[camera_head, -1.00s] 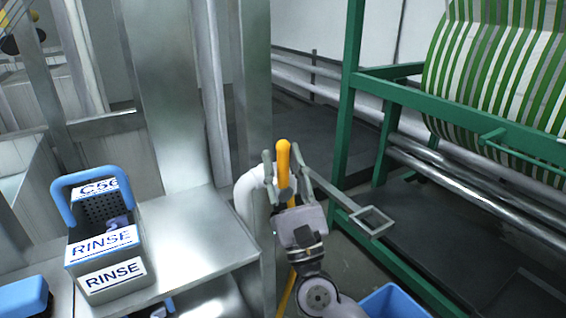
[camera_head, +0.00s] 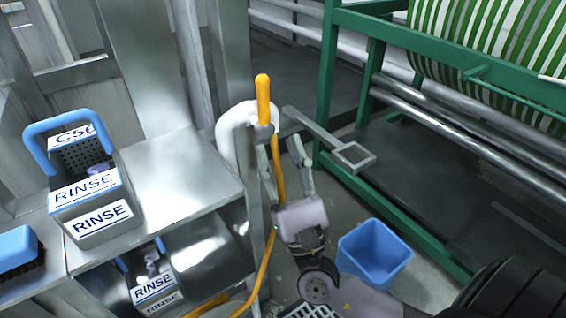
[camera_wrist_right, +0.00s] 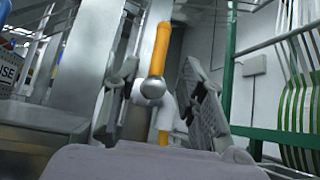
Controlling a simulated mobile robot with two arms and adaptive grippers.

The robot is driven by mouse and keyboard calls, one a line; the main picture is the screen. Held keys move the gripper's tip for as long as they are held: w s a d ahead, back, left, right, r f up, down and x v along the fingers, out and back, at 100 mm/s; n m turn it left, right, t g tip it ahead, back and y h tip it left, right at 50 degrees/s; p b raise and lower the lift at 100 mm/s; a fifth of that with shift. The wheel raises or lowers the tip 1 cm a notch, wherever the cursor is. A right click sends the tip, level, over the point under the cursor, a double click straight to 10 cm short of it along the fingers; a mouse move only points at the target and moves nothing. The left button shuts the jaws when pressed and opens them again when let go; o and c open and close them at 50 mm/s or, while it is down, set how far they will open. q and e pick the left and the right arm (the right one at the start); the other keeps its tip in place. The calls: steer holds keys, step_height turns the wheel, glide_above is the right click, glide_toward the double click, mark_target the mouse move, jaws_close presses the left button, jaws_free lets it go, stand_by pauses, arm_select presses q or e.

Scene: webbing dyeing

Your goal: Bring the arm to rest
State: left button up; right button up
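My right gripper (camera_head: 283,152) points away from me in the middle of the head view. Its two fingers are spread apart with nothing held between them. In the right wrist view the open fingers (camera_wrist_right: 160,95) frame an orange handle (camera_wrist_right: 160,50) that lies beyond them. The orange handle (camera_head: 263,100) stands upright at a white curved pipe (camera_head: 230,135), just past the fingertips, with an orange hose (camera_head: 277,170) hanging below. My left gripper is not in view.
A rinse bin (camera_head: 100,215) with a blue handle stands on the metal bench (camera_head: 175,180) at left, beside a blue brush (camera_head: 18,248). A second rinse bin (camera_head: 155,290) is on the shelf below. A blue bucket (camera_head: 375,250) stands on the floor near the green frame (camera_head: 330,80).

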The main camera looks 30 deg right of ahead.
steer(key=shift+v, duration=0.95)
